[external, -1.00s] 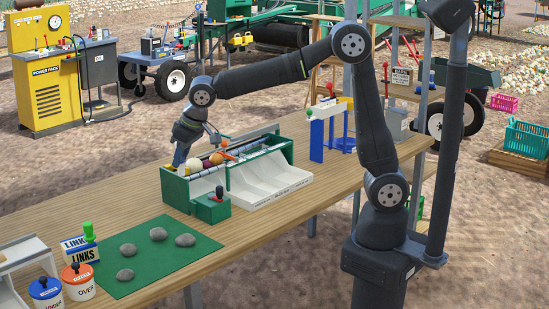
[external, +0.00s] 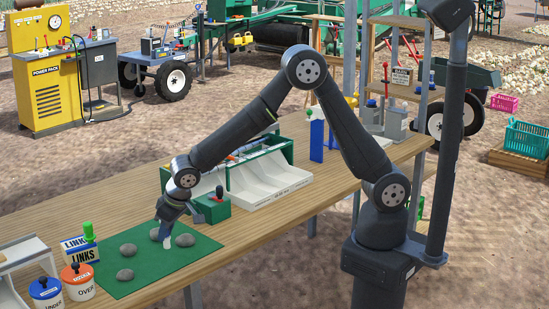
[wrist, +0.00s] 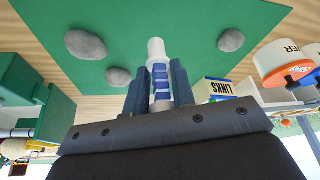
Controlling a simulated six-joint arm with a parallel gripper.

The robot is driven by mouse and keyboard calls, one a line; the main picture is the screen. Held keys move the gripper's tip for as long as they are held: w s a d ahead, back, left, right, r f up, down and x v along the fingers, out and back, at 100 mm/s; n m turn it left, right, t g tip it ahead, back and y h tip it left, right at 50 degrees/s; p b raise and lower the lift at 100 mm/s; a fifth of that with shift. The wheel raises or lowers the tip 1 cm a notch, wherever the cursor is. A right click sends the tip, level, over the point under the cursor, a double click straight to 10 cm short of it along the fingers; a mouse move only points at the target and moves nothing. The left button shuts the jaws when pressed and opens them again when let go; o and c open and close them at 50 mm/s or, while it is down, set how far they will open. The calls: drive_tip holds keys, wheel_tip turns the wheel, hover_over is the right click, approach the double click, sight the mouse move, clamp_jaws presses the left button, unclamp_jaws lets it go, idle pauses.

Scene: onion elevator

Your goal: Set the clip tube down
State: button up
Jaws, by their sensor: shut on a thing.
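The clip tube is a white cylinder with blue bands; in the wrist view the tube (wrist: 157,50) stands out between the two dark fingers of my gripper (wrist: 156,84). In the external view, my gripper (external: 168,222) points down over the green mat (external: 132,287), with the tube's pale end (external: 167,242) below it among the stones. My gripper is shut on the tube. I cannot tell whether the tube's end touches the mat.
Several grey stones lie on the mat, one (external: 185,240) close right of the tube and one (external: 125,275) nearer the front. The LINKS box (external: 80,250), the blue UNDER tub (external: 46,292) and the orange OVER tub (external: 78,281) stand left. A green-and-white chute unit (external: 265,178) stands behind.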

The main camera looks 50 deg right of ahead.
drive_tip(key=shift+s+a+f, duration=0.1)
drive_tip(key=shift+a+f, duration=0.15)
drive_tip(key=shift+f, duration=0.6)
drive_tip(key=shift+s+a+f, duration=0.1)
drive_tip(key=shift+a+f, duration=0.15)
drive_tip(key=shift+f, duration=0.55)
drive_tip(key=shift+a+f, duration=0.25)
drive_tip(key=shift+f, duration=0.6)
drive_tip(key=shift+f, duration=0.1)
drive_tip(key=o, duration=1)
drive_tip(key=v, duration=1.2)
drive_tip(key=shift+s, duration=0.1)
